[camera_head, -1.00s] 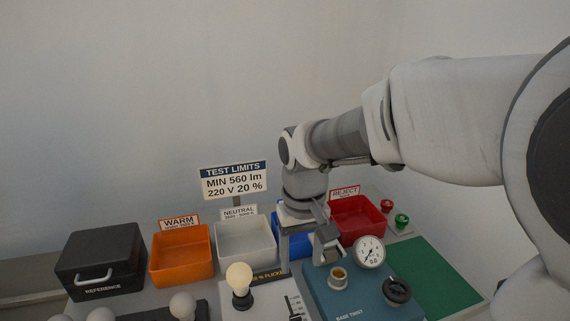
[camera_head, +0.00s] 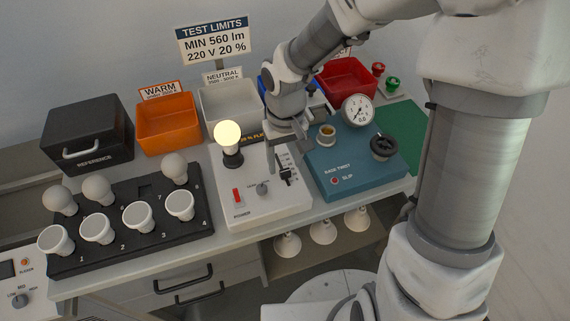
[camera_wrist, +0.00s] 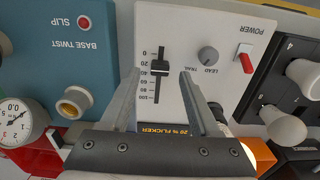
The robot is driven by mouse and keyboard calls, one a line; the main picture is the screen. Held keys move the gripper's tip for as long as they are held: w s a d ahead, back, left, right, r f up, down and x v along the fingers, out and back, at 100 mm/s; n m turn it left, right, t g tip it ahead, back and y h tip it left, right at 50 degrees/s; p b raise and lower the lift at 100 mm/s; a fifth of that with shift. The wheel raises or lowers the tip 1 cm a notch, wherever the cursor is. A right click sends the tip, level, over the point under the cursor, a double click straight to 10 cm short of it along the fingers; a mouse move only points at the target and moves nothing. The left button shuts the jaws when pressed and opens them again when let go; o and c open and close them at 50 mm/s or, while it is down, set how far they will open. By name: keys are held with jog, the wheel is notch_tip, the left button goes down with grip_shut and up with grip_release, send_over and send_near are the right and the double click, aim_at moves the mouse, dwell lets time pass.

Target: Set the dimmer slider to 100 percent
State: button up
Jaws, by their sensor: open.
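The dimmer slider's black knob (camera_head: 286,173) sits in a slot on the white panel (camera_head: 250,205). In the wrist view the knob (camera_wrist: 159,68) stands near the 20 to 40 marks of a scale from 0 at the top to 100 at the bottom. My gripper (camera_head: 291,152) is open and empty over the panel. In the wrist view its fingers (camera_wrist: 160,75) straddle the slot, one on each side of the knob, with gaps; contact with the panel cannot be told. A lit bulb (camera_head: 228,133) stands in the panel's socket.
The teal base-twist box (camera_head: 345,180), with a dial gauge (camera_head: 358,110) and black handwheel (camera_head: 384,147), stands close right. The panel's red power switch (camera_head: 237,196) and grey knob (camera_head: 262,189) lie left of the slider. A black bulb tray (camera_head: 140,255) is further left.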

aim_at(285, 173)
jog(key=shift+f, duration=1.15)
grip_shut()
dwell(0.6)
